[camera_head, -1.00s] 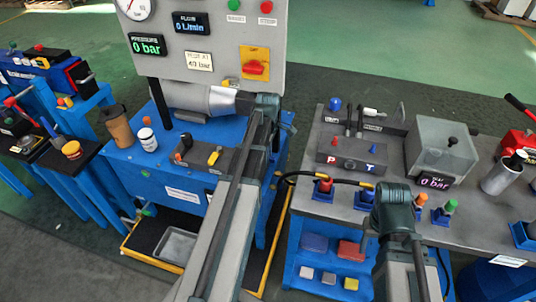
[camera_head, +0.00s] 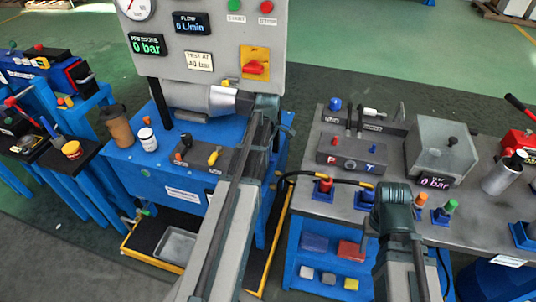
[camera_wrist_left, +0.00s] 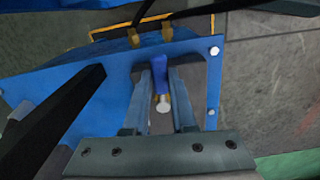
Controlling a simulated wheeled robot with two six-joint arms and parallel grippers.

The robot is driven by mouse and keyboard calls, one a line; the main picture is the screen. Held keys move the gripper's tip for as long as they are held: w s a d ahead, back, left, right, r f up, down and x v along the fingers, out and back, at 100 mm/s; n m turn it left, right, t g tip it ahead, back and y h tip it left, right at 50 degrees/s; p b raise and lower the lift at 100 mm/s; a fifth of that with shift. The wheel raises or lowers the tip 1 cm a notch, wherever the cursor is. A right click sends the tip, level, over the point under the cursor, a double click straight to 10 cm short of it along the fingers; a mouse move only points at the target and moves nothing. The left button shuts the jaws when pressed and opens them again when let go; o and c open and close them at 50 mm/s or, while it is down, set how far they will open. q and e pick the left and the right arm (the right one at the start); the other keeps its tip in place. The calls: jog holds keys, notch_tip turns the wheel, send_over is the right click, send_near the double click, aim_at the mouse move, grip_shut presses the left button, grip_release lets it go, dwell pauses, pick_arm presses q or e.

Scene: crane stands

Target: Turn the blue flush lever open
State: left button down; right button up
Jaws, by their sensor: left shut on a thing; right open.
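The blue flush lever (camera_wrist_left: 160,75) shows in the left wrist view, standing out from a blue panel between my fingers. It has a pale metal round end toward the camera. My left gripper (camera_wrist_left: 161,100) has one finger on each side of the lever and is shut on it. In the head view my left arm reaches up to the right side of the blue test bench (camera_head: 178,187); the lever and left fingertips are hidden there. My right gripper (camera_head: 368,226) is open above the front edge of the grey-topped bench; its fingertips are hard to make out.
A gauge panel (camera_head: 205,75) reads 0 bar and 0 L/min. A black hose (camera_head: 300,174) runs between the benches near my left wrist. Two brass fittings (camera_wrist_left: 151,38) sit near the lever.

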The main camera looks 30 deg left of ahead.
pick_arm(q)
jog(key=s+m, duration=0.1)
jog(key=m, duration=0.1)
jog(key=s+m, duration=0.1)
jog(key=m, duration=0.1)
jog(key=s+m, duration=0.1)
jog(key=m, duration=0.1)
jog(key=s+a+m, duration=0.1)
jog(key=m, duration=0.1)
jog(key=shift+m, duration=0.4)
jog(key=m, duration=0.2)
jog(key=s+a+m, duration=0.1)
jog(key=m, duration=0.1)
jog(key=shift+s+a+m, duration=0.15)
jog(key=shift+a+m, duration=0.05)
jog(key=shift+m, duration=0.1)
jog(key=shift+s+a+m, duration=0.2)
jog(key=shift+a+m, duration=0.2)
jog(key=shift+m, duration=0.5)
jog(key=shift+s+a+m, duration=0.15)
jog(key=shift+a+m, duration=0.25)
jog(key=shift+m, duration=0.5)
jog(key=c, duration=0.7)
grip_release()
jog(key=shift+r, duration=0.1)
